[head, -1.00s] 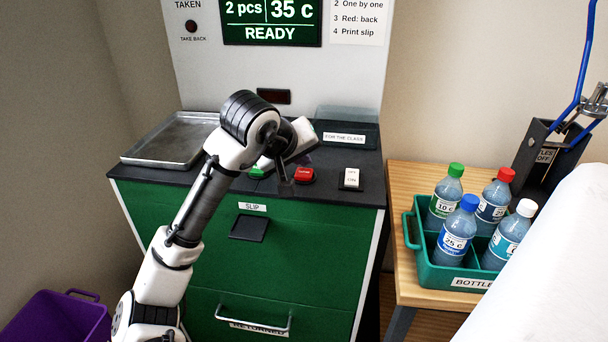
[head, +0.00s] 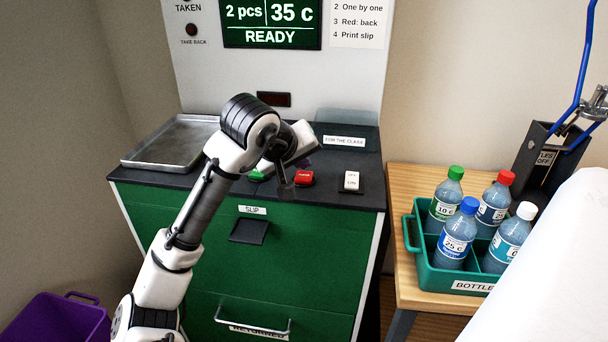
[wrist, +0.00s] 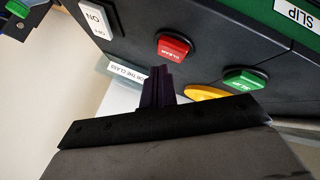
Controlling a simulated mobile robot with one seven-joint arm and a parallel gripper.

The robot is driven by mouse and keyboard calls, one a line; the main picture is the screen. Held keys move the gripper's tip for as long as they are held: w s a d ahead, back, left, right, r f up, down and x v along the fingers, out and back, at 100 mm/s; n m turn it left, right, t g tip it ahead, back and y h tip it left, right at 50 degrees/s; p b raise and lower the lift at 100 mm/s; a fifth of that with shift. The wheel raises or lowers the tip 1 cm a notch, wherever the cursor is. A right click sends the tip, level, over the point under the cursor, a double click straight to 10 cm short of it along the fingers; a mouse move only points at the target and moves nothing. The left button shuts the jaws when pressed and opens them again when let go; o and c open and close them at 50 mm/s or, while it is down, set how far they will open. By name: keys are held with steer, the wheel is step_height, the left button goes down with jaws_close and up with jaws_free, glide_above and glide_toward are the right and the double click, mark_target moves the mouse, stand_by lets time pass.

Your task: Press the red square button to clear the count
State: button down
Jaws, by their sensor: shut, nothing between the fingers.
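The red square button (head: 303,178) sits on the black top of the green cabinet, near its front edge. It also shows in the wrist view (wrist: 173,47), marked CLEAR. My gripper (wrist: 160,80) is shut and empty, with its dark fingers close to the red button in that picture; I cannot tell whether they touch it. In the head view my wrist hides most of the gripper, just behind the red button. The screen (head: 271,24) reads 2 pcs, 35 c, READY.
A green button (wrist: 245,79) and a yellow button (wrist: 207,92) lie beside the red one, the yellow partly hidden. A white ON switch (head: 351,180) stands to its right. A metal tray (head: 170,145) is at left. A crate (head: 458,283) of bottles stands on the wooden table.

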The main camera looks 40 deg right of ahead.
mark_target(302, 178)
steer(key=shift+f, duration=0.1)
stand_by(0.7)
steer(key=shift+f, duration=0.35)
steer(key=shift+f, duration=0.55)
stand_by(0.6)
steer(key=shift+r, duration=0.1)
steer(key=shift+r+p, duration=0.8)
steer(key=shift+r, duration=0.05)
steer(key=shift+r, duration=0.1)
step_height(302, 178, up, 5)
steer(key=p, duration=0.5)
